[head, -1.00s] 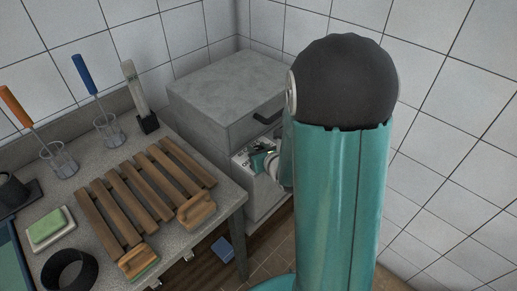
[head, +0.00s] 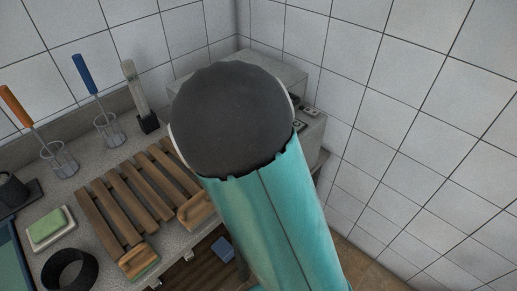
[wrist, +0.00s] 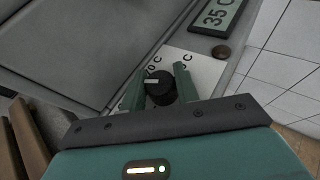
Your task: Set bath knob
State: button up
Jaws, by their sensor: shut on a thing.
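The bath knob (wrist: 159,85) is a black round dial with a white pointer line, seen in the wrist view on a pale scale plate (wrist: 208,69) with partly hidden temperature marks. My gripper (wrist: 160,87) has its two green fingers on either side of the knob, shut on it. A display (wrist: 219,14) reading 35 C sits above the knob, with a brown round button (wrist: 221,51) beside it. In the head view the grey bath cabinet (head: 283,68) is mostly hidden behind my arm, and the knob and gripper are hidden there.
Tiled walls close in behind and at the right. A blue object (head: 222,249) lies below the counter.

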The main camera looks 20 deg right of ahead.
jog(key=shift+w+a+m+g+h, duration=0.1)
jog(key=shift+a+m+g+h, duration=0.05)
jog(key=shift+m+g+h, duration=1.2)
jog(key=shift+m+h, duration=0.65)
jog(key=shift+m, duration=0.1)
jog(key=o, duration=1)
jog(key=shift+c, duration=0.2)
jog(key=shift+r, duration=0.1)
